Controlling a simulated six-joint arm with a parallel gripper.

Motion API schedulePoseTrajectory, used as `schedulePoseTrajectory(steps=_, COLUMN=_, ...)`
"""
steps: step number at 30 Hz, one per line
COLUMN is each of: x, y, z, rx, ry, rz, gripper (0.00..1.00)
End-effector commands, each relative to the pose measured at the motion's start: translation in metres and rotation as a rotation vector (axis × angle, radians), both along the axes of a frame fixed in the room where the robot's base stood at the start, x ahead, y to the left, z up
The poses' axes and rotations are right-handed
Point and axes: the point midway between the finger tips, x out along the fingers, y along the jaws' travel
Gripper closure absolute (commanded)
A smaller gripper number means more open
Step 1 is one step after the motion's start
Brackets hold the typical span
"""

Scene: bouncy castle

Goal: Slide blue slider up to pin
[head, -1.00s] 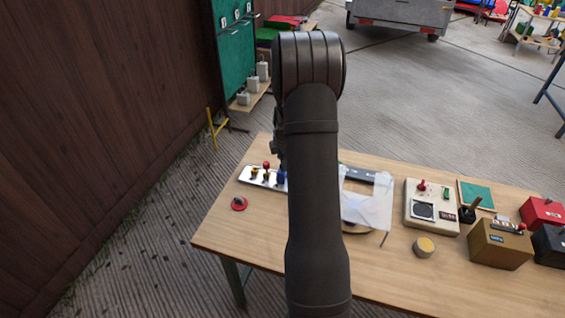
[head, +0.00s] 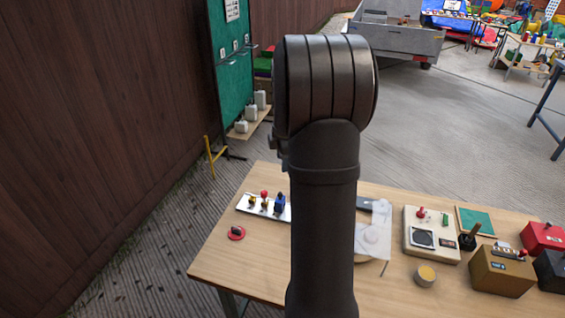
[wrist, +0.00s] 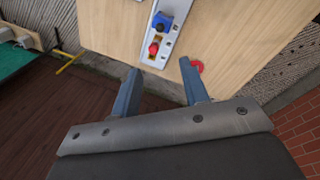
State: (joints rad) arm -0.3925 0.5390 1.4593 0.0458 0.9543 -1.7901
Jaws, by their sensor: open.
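The gripper is hidden behind my arm in the head view. I cannot make out the pin.
The bare tabletop (head: 225,264) is free at the left front.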

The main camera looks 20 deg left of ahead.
Motion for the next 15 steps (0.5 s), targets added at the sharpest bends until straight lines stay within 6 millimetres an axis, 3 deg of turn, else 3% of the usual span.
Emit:
schedulePoseTrajectory(steps=4, x=0.000, y=0.000, z=0.000, rx=0.000, ry=0.000, rz=0.000, gripper=0.59)
schedulePoseTrajectory(steps=8, x=-0.001, y=-0.002, z=-0.004, rx=0.013, ry=0.015, rz=-0.029, gripper=0.82)
schedulePoseTrajectory(steps=11, x=-0.003, y=-0.010, z=-0.019, rx=0.069, ry=0.080, rz=-0.153, gripper=1.00)
schedulePoseTrajectory(steps=15, x=-0.011, y=-0.026, z=-0.052, rx=0.220, ry=0.262, rz=-0.513, gripper=1.00)
